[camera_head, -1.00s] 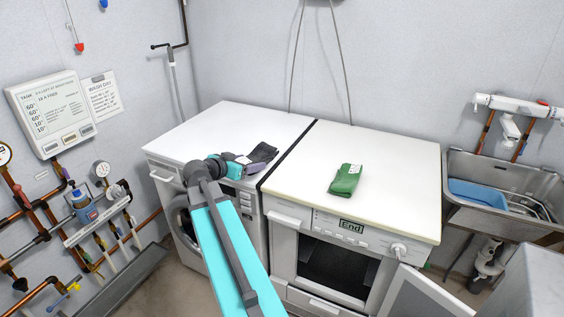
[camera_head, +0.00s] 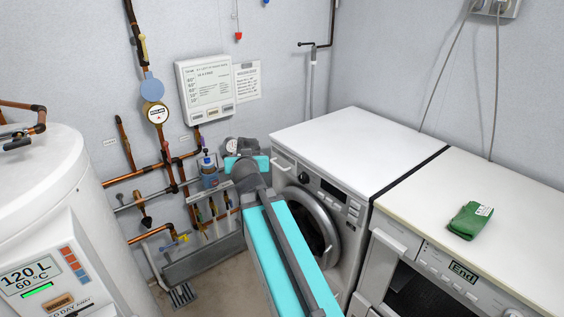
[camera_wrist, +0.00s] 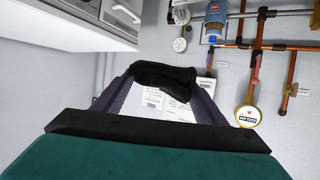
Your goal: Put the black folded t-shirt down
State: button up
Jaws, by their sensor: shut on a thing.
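The black folded t-shirt (camera_wrist: 168,77) shows in the wrist view as a dark bundle between the two fingers of my gripper (camera_wrist: 163,88). My gripper is shut on it and holds it in the air. In the head view my gripper (camera_head: 238,147) is left of the white front-loading washing machine, in front of the wall pipework. The shirt is hard to make out there against the grey gripper parts. White printed surfaces show just below the shirt in the wrist view; I cannot tell what they belong to.
The white top of the left machine (camera_head: 350,143) is bare. A green folded garment (camera_head: 470,220) lies on the adjoining machine's top (camera_head: 520,205). Pipes and a gauge (camera_head: 157,113) line the wall behind my gripper. A white water tank (camera_head: 45,185) stands at the left.

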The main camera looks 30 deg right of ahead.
jog(key=w+a+r+n+y, duration=0.1)
jog(key=a+r+n+y, duration=0.1)
jog(key=a, duration=0.7)
jog(key=w+a+r+n+t+y, duration=0.1)
jog(key=w+a+r+n+y, duration=0.1)
jog(key=a, duration=0.8)
notch_tip(320, 180, up, 2)
jog(key=shift+r+n+y, duration=0.1)
jog(key=shift+n+y, duration=0.4)
jog(key=shift+y, duration=0.4)
jog(key=shift+s+d, duration=0.1)
jog(key=shift+s, duration=0.05)
